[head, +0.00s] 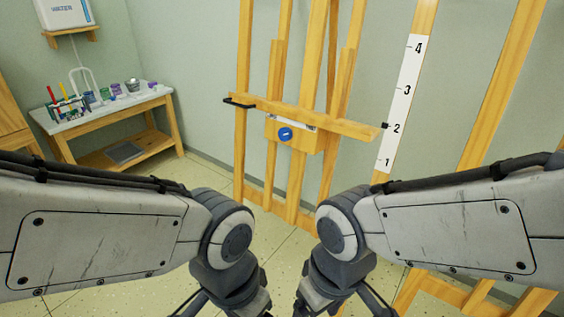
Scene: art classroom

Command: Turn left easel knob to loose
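The wooden easel (247,140) stands at the centre against the wall. A round blue knob (285,134) sits on the front of its wooden block, below the cross ledge (330,121). Nothing covers the knob, and a pale strip shows above it. Whether the knob is tight or loose cannot be seen. My two arms come in from the left and right and bend downward at the bottom centre, in front of and below the knob. Their fingertips are cut off by the bottom edge of the picture.
A white scale (404,90) numbered 1 to 4 stands right of the ledge, with a black pointer (385,125) near 2. More wooden uprights (500,85) stand at right. A wooden table (105,113) with jars and tools is at left. Tiled floor shows between.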

